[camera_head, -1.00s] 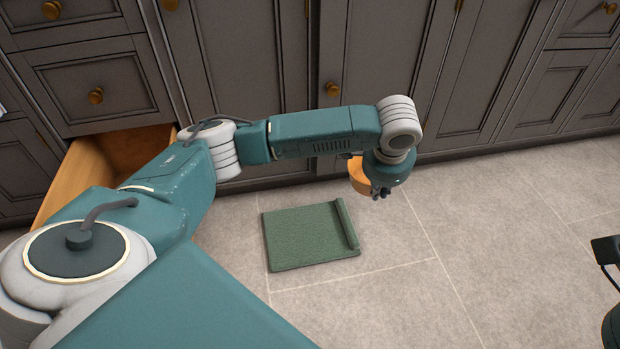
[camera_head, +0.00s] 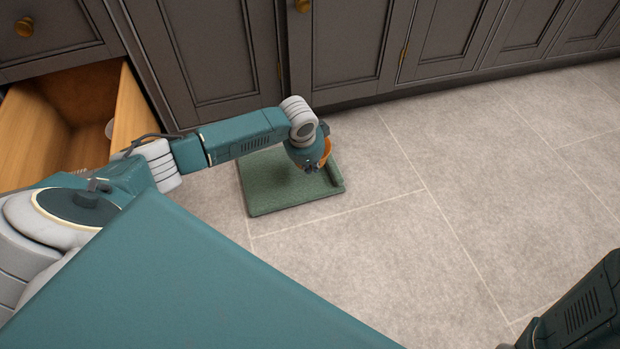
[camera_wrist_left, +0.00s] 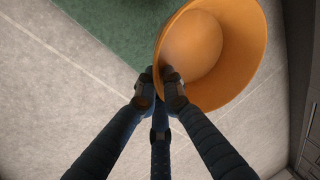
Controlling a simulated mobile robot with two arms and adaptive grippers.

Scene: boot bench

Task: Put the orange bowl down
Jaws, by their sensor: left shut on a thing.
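The orange bowl (camera_wrist_left: 240,60) is large in the left wrist view, tilted with its open side toward the right. My left gripper (camera_wrist_left: 160,88) is shut on the bowl's rim. In the head view the left gripper (camera_head: 311,168) is over the right part of the green mat (camera_head: 270,193), and only a sliver of the bowl (camera_head: 327,151) shows beside it. The mat lies on the floor and also shows in the left wrist view (camera_wrist_left: 115,30) beyond the bowl. I cannot tell the height of the bowl above the mat. My right gripper is not clearly in view.
Grey cabinets (camera_head: 345,45) line the back. The tiled floor (camera_head: 450,190) right of the mat is clear.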

